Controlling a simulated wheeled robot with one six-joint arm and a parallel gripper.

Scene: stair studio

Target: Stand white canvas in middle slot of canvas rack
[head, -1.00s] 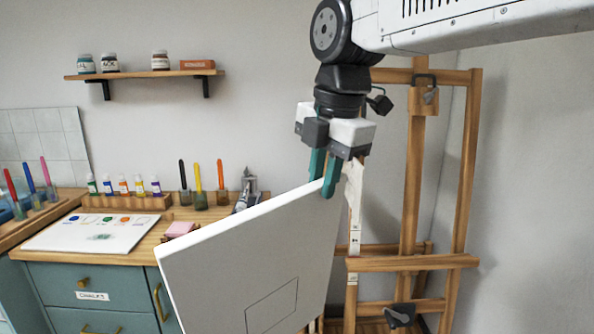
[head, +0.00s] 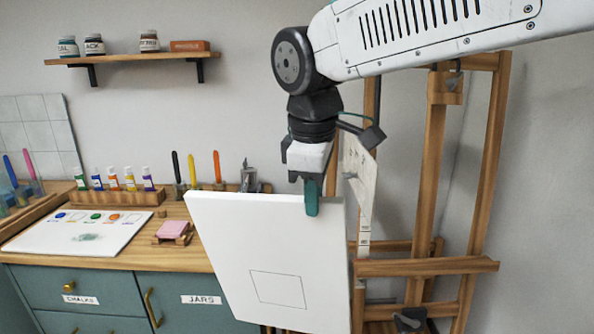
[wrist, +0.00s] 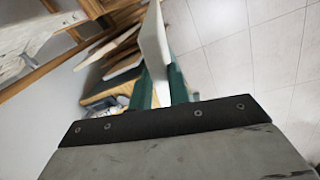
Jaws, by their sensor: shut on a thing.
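The white canvas (head: 265,235) hangs from my gripper (head: 311,195) in the head view, its broad face with a thin drawn square turned toward the camera. The gripper is shut on its top edge near the upper right corner. The canvas is slightly tilted, and its bottom lies beyond the frame. In the wrist view the canvas shows edge-on (wrist: 154,45) between the teal fingers. Several pale panels (wrist: 120,62) lean side by side beyond it in the wrist view; they may stand in the canvas rack, but I cannot make out its slots.
A wooden easel (head: 430,180) stands at the right, close to the canvas. A teal cabinet (head: 95,290) with a wooden top is at the left, bearing paints, a palette board (head: 80,232) and a pink block (head: 172,230). A wall shelf (head: 130,57) holds jars. Tiled floor (wrist: 260,50) looks clear.

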